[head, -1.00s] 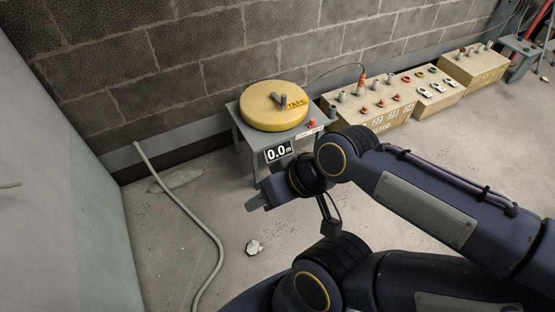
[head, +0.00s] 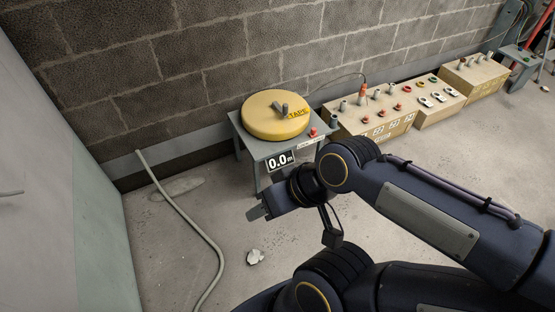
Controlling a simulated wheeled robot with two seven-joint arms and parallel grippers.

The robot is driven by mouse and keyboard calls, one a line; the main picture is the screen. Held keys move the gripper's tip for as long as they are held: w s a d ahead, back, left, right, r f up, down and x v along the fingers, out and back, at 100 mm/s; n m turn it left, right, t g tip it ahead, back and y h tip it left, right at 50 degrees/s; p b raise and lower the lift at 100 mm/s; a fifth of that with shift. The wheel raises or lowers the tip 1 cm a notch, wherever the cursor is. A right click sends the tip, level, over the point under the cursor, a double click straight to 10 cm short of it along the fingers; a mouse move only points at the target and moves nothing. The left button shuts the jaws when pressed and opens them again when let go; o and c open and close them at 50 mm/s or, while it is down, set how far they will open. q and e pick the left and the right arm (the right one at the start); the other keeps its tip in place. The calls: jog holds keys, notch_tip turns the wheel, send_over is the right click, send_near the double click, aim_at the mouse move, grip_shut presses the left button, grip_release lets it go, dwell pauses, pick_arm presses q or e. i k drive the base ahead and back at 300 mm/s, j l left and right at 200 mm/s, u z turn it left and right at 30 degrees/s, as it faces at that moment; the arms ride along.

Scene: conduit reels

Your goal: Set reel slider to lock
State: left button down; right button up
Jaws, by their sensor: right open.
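The yellow tape reel (head: 268,122), marked TAPE and with a grey crank on top, sits on a small grey table (head: 243,134). A red slider knob (head: 313,132) stands at the table's right front corner, beside a white label strip (head: 311,143) whose print is too small to read fully. A display (head: 281,161) on the front edge reads 0.0 m. My right gripper (head: 256,213) is open and empty, low in front of the table and apart from the knob, pointing left. My left gripper is out of view.
Wooden boxes with several plugs and knobs (head: 378,121) stand along the wall to the right of the table. The floor left of the table is open.

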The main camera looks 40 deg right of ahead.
aim_at(313, 134)
jog(key=k+l+z, duration=0.1)
jog(key=z, duration=0.4)
jog(key=k+l+z, duration=0.15)
jog(key=z, duration=0.3)
jog(key=l+z, duration=0.25)
jog(key=z, duration=0.25)
jog(key=k+l, duration=0.05)
